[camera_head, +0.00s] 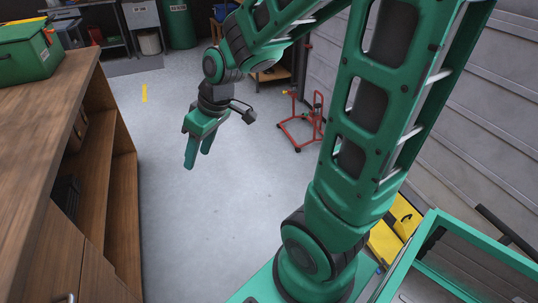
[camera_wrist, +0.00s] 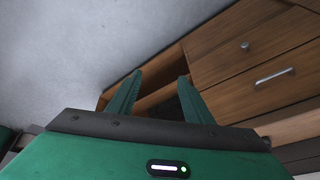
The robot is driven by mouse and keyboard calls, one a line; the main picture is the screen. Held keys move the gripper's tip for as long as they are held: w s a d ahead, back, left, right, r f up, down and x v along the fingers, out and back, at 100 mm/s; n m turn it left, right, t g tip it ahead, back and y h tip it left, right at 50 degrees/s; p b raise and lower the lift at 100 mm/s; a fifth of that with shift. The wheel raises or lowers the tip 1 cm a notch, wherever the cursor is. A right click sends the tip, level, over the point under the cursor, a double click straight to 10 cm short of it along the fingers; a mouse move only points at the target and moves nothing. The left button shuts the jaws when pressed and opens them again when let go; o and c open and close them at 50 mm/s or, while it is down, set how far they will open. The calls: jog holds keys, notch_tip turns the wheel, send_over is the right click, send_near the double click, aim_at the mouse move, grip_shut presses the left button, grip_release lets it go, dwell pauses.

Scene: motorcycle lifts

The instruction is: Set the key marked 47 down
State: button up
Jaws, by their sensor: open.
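My gripper (camera_head: 198,158) hangs over the open floor in the head view, to the right of the wooden workbench, pointing down. In the wrist view its two green fingers (camera_wrist: 160,82) stand apart with nothing between them. The key marked 47 is not visible in either view.
The wooden workbench (camera_head: 88,103) with open shelves fills the left; a green toolbox (camera_head: 30,60) stands on it. A red stand (camera_head: 300,125) is on the floor by the right wall. The grey floor (camera_head: 200,235) between is clear. Drawers (camera_wrist: 255,50) show in the wrist view.

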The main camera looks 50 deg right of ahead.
jog(key=s+d+r+m+g+h, duration=0.1)
jog(key=s+d+m, duration=0.4)
jog(key=s, duration=0.5)
jog(key=s+d+r+m+g+h, duration=0.1)
jog(key=s+d+m+g, duration=0.1)
jog(key=s+d+m, duration=0.3)
jog(key=s+d, duration=0.3)
jog(key=s, duration=0.3)
jog(key=shift+d+r+m+g, duration=0.3)
jog(key=shift+d+r+g, duration=0.1)
jog(key=shift+w, duration=0.1)
